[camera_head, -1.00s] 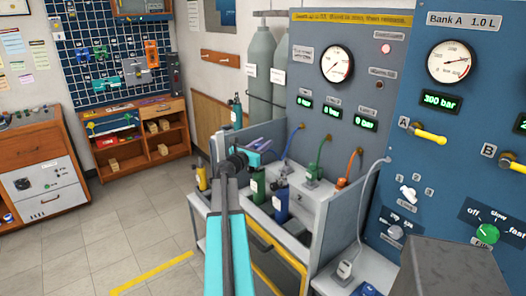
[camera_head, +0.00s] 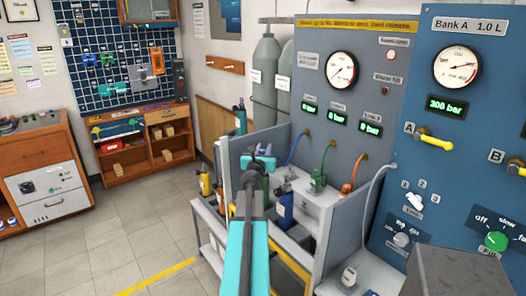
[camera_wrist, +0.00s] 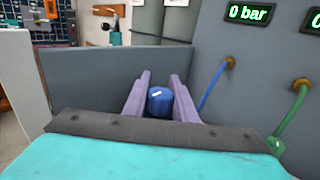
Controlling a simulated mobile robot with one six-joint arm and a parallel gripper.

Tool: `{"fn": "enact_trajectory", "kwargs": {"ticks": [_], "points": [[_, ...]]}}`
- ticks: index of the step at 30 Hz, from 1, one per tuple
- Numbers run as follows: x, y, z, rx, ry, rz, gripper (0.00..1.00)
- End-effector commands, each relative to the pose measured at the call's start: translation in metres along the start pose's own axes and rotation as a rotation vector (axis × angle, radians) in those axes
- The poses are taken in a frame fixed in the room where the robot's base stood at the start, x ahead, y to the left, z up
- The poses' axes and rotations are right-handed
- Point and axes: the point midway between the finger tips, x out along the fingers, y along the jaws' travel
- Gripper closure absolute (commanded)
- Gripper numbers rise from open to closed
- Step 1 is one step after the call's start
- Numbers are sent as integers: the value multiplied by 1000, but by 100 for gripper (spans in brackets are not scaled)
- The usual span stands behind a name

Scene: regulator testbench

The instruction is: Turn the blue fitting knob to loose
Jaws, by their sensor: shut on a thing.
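In the wrist view, the blue fitting knob (camera_wrist: 160,101) is a rounded blue piece with a small white mark on its face. It sits between the two purple fingers of my gripper (camera_wrist: 160,98), which are shut on it from both sides. In the head view, my gripper (camera_head: 262,160) is over the left part of the bench, by the grey partition. I cannot make out the knob in that view, and what it is mounted on is hidden.
A grey partition (camera_wrist: 110,75) stands behind the fingers. Blue (camera_wrist: 213,87) and green (camera_wrist: 292,122) hoses hang at the right. A blue cylinder (camera_head: 285,209) and a yellow bottle (camera_head: 205,182) stand near the arm. The gauge panel (camera_head: 340,125) rises behind the bench.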

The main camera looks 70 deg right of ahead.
Motion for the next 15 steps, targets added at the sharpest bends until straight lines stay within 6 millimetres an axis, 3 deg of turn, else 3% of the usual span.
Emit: {"fn": "enact_trajectory", "kwargs": {"ticks": [11,12,15], "points": [[0,0,0,0,0,2,98],[0,0,0,0,0,2,70],[0,-1,0,0,0,2,56]]}}
